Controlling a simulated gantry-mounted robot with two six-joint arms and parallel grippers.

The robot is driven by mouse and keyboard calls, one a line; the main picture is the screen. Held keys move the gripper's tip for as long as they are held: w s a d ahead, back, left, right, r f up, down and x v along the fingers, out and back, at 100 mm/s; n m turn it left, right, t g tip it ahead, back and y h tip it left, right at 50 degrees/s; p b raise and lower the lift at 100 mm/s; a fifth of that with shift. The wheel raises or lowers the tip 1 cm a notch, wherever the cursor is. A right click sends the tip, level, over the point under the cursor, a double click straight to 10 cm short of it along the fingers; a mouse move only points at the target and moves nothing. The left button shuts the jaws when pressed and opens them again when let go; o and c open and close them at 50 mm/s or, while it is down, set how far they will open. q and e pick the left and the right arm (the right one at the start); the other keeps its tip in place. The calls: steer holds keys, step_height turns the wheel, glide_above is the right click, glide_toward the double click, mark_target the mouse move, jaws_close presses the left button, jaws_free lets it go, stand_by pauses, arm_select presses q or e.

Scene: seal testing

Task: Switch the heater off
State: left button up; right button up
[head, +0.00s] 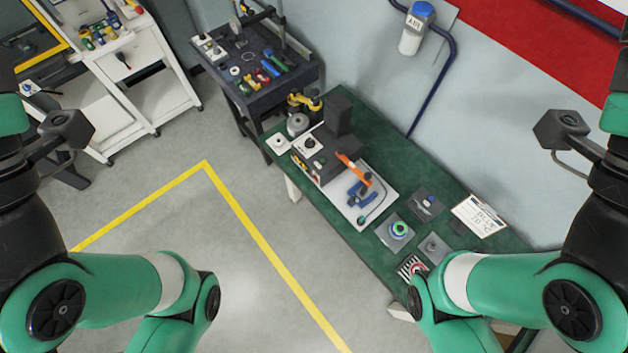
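A bench unit that looks like the heated sealing device stands on the green table. It has a dark box (322,160), a dark upright block (338,114), an orange lever (352,168) and a blue part (361,194) on a white base plate (383,203). A pale panel with a black knob (309,143) is on its left side. I cannot tell which part is the heater's switch or whether it is on. Both green arms come in at the lower corners, away from the unit. Neither gripper's fingers are visible.
The green table (450,193) also holds a grey plate with a green and blue ring (398,229), a white labelled card (479,215) and a striped pad (411,267). A dark tool cart (240,88) adjoins it. Yellow-lined floor (235,210) in front is clear.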

arm_select(q)
jaws_close()
stand_by(1.3)
